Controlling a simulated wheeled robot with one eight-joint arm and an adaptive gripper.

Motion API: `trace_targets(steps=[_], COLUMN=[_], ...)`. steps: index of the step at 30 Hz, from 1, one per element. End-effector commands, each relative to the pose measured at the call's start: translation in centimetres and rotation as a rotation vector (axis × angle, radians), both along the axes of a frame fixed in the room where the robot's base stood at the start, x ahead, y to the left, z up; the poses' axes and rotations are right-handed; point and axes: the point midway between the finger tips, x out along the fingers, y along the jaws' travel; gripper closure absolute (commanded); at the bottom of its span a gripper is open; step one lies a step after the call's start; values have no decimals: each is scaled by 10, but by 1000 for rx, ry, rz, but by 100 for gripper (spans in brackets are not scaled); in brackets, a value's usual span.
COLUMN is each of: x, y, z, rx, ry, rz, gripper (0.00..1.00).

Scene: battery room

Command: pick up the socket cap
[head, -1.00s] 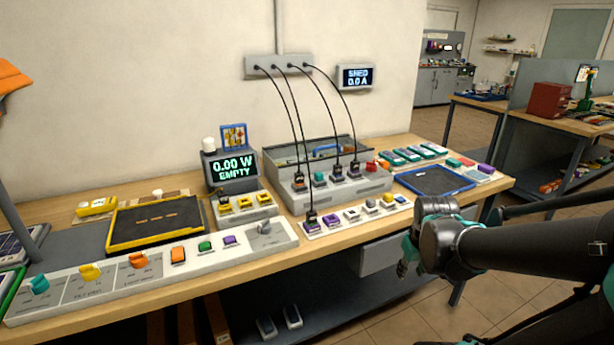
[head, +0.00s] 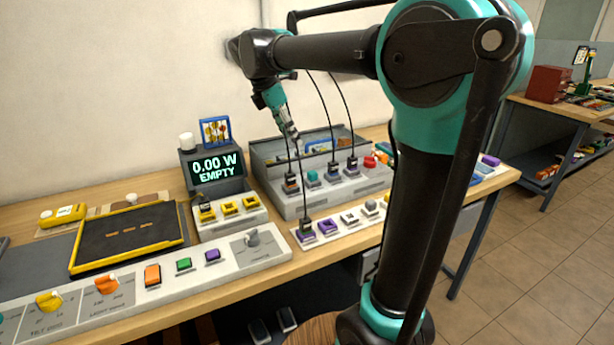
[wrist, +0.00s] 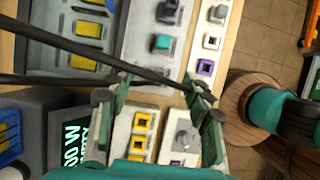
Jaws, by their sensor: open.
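My gripper (head: 290,133) hangs high over the grey charging box (head: 296,208), fingers pointing down, open and empty. In the wrist view my open gripper (wrist: 155,115) has one green-padded finger on each side of the picture. A small teal block (head: 312,177), which may be the socket cap, sits on the box's front ledge between black plugs. The teal block also shows in the wrist view (wrist: 161,42), beyond my fingertips and apart from them. No label shows which piece is the cap.
Black cables (head: 346,104) hang to the plugs close to my gripper and cross the wrist view. A row of yellow sockets (head: 229,207) and the lit display (head: 214,167) stand left of the box. A white socket strip (head: 337,236) lies in front.

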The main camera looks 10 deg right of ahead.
Motion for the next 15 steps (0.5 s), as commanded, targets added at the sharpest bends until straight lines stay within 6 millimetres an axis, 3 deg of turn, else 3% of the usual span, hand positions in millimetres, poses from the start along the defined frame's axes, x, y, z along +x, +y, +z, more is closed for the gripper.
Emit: trace_targets(steps=[9, 15], x=[7, 10], y=[-24, -32], z=[-59, -79], rx=[0, 1], ry=[-1, -1], rz=[-4, -3], gripper=[50, 50])
